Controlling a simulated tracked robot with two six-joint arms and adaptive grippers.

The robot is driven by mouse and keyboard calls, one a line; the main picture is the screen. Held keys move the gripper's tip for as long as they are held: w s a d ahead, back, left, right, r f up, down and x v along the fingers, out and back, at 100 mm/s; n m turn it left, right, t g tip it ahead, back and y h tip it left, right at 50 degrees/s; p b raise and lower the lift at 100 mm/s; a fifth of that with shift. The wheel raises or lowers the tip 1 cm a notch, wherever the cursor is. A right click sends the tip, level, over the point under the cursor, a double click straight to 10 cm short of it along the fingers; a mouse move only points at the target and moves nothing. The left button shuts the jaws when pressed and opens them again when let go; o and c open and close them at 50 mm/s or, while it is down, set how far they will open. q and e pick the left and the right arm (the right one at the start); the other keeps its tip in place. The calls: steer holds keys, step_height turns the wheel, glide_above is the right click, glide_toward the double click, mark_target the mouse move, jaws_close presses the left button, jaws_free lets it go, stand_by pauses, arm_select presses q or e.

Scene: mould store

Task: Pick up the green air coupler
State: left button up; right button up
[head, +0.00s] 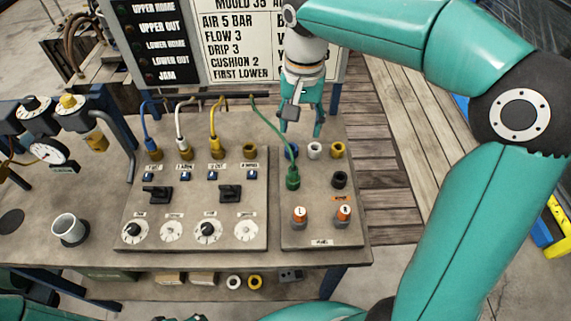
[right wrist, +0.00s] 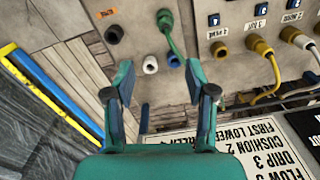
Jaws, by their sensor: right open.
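The green air coupler (head: 293,178) stands upright on the right-hand panel of the bench, with a green hose running from its top up to the left. It also shows in the right wrist view (right wrist: 165,19), near the top edge. My right gripper (head: 301,130) is open and empty, fingers pointing down, above and behind the coupler in the head view. In the right wrist view (right wrist: 159,80) its two fingers are apart, and the coupler lies beyond their tips. The gripper is not touching it. My left gripper is not identifiable in the frames.
Blue, white (head: 315,150) and yellow (head: 337,150) ports sit behind the coupler, with a black port (head: 339,180) at its right. Two orange-based knobs (head: 300,215) are in front. Blue, white and yellow hoses (head: 217,125) stand at left. A sign board (head: 240,45) is behind.

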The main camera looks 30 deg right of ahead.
mark_target(293, 167)
steer(key=f, duration=1.1)
steer(key=shift+w+a+f, duration=0.1)
steer(key=shift+w, duration=0.25)
steer(key=shift+a+f+p, duration=0.15)
steer(key=shift+f+p, duration=0.3)
steer(key=shift+f, duration=0.1)
step_height(293, 167, down, 4)
steer(key=shift+w+a+f+p, duration=0.1)
steer(key=shift+w+a+p, duration=0.05)
steer(key=shift+p, duration=0.3)
steer(key=shift+c, duration=0.4)
jaws_close()
